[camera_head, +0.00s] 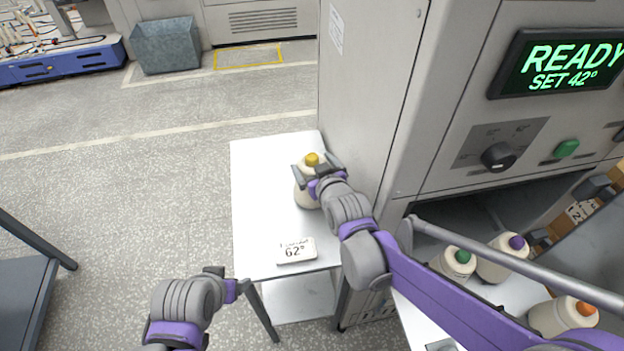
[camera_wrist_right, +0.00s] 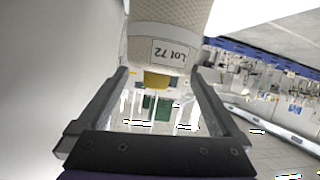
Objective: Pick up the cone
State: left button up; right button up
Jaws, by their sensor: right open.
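A cream cone with a yellow tip (camera_head: 308,192) stands upright on a small white side table (camera_head: 262,200) beside the grey machine. In the right wrist view the cone (camera_wrist_right: 165,20) shows a "Lot 72" label and its yellow tip. My right gripper (camera_head: 312,163) is at the cone's upper part, its open fingers on either side of it; the wrist view shows the open jaws (camera_wrist_right: 163,75) too. Whether the fingers touch it I cannot tell. My left gripper (camera_head: 228,282) is at the lower left, away from the cone; its jaw opening is unclear.
A "62°" card (camera_head: 296,251) lies near the table's front. The machine (camera_head: 375,90) stands close on the right, its display (camera_head: 560,65) reading "READY SET 42°".

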jog(key=x, duration=0.2)
jog(key=shift+w+a+f, duration=0.1)
jog(key=shift+w+f, duration=0.05)
jog(key=shift+w, duration=0.15)
jog(key=shift+s, duration=0.1)
jog(key=shift+c, duration=0.4)
grip_shut()
notch_tip(320, 180, up, 10)
jog(key=shift+r+p, duration=0.1)
jog(key=shift+p, duration=0.45)
